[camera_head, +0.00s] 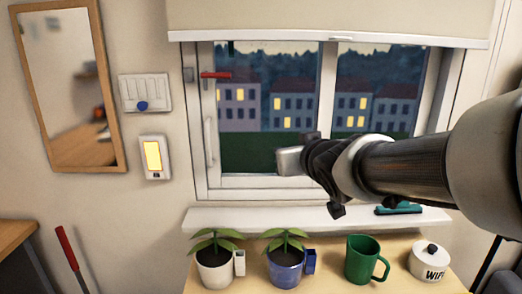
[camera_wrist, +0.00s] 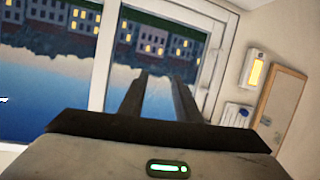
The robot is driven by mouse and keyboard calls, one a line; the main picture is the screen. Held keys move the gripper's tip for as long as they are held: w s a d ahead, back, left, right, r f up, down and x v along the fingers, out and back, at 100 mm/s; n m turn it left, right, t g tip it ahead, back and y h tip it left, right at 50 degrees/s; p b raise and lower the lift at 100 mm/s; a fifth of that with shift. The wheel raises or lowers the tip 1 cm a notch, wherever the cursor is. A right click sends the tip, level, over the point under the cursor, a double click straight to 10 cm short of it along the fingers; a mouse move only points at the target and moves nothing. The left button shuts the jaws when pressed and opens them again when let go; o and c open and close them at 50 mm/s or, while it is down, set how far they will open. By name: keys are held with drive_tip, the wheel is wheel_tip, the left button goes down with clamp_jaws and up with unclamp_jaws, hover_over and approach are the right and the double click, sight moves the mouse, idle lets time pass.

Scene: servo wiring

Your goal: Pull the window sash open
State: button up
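The window has a left sash (camera_head: 203,120) in a white frame, which looks closed. A white vertical pull handle (camera_head: 208,141) is on its left stile. Above it a red lever (camera_head: 216,75) lies horizontal. My gripper (camera_head: 283,161) is in front of the lower part of the window, to the right of the pull handle and apart from it. In the wrist view my gripper (camera_wrist: 158,78) shows two fingers with a gap between them and nothing held. The wrist picture is turned over, with the sash glass (camera_wrist: 165,40) beyond the fingers; the handle is not clear there.
A rolled-down blind (camera_head: 330,18) covers the window's top. The white sill (camera_head: 300,219) holds a teal tool (camera_head: 398,209). Below stand potted plants (camera_head: 214,262), a green mug (camera_head: 362,262) and a lidded white pot (camera_head: 429,263). A switch panel (camera_head: 145,92), lit panel (camera_head: 154,157) and mirror (camera_head: 118,130) hang left.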

sight(209, 134)
drive_tip(key=w+a+f+n+y+b, duration=0.1)
drive_tip(key=w+a+n+y+b, duration=0.1)
drive_tip(key=a+y, duration=0.35)
drive_tip(key=w+a+f+n+y+b, duration=0.2)
drive_tip(key=a, duration=0.6)
drive_tip(key=x, duration=0.5)
drive_tip(key=r+x, duration=0.1)
drive_tip(key=x, duration=1)
drive_tip(key=shift+w+a+r, duration=0.1)
drive_tip(key=shift+w+r, duration=0.05)
drive_tip(key=shift+w, duration=0.1)
drive_tip(key=shift+c, duration=0.3)
clamp_jaws()
